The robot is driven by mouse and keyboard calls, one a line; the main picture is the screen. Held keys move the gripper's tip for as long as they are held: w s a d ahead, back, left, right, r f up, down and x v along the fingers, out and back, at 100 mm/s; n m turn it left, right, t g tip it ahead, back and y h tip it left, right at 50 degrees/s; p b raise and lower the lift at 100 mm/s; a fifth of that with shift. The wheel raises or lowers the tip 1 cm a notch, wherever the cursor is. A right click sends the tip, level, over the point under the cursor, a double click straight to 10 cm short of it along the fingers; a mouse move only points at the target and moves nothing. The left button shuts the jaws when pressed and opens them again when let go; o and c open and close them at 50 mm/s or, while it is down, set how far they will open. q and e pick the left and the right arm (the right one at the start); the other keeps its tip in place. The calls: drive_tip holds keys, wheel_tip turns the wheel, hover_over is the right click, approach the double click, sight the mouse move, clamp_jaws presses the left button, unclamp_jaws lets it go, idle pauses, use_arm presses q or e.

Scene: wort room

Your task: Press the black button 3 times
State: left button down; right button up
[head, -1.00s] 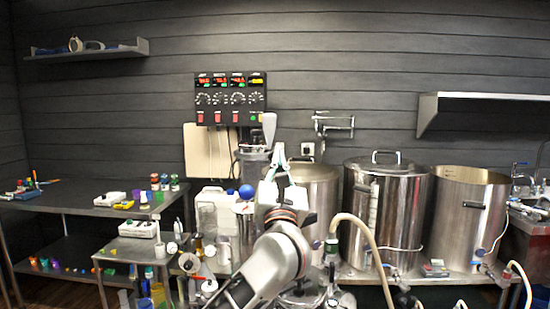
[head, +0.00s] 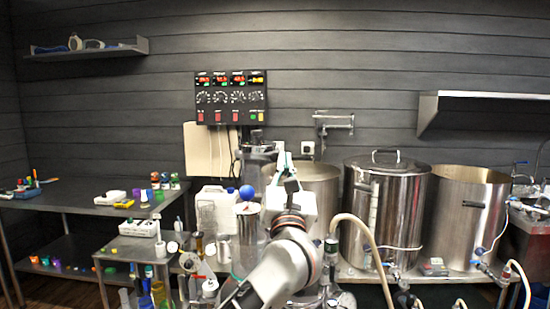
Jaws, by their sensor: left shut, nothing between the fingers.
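The black control panel (head: 231,98) hangs on the back wall, with lit displays, a row of dials and small coloured switches along its bottom. I cannot single out a black button on it at this size; against the black face it does not show clearly. My left gripper (head: 285,163) is shut and empty. It is raised in front of the kettles, below and to the right of the panel in the picture, apart from the panel. Its wrist hides part of what stands behind. My right gripper is not in view.
Steel kettles (head: 387,215) stand to the right, with hoses in front. A pale board (head: 207,150) hangs below the panel. A work table (head: 80,195) stands left.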

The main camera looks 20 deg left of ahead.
use_arm(q)
drive_tip(key=s+d, duration=0.1)
drive_tip(key=d, duration=0.1)
drive_tip(key=s+d, duration=0.1)
drive_tip(key=d, duration=0.1)
drive_tip(key=shift+s+p, duration=0.2)
drive_tip(key=shift+p, duration=0.2)
idle(0.6)
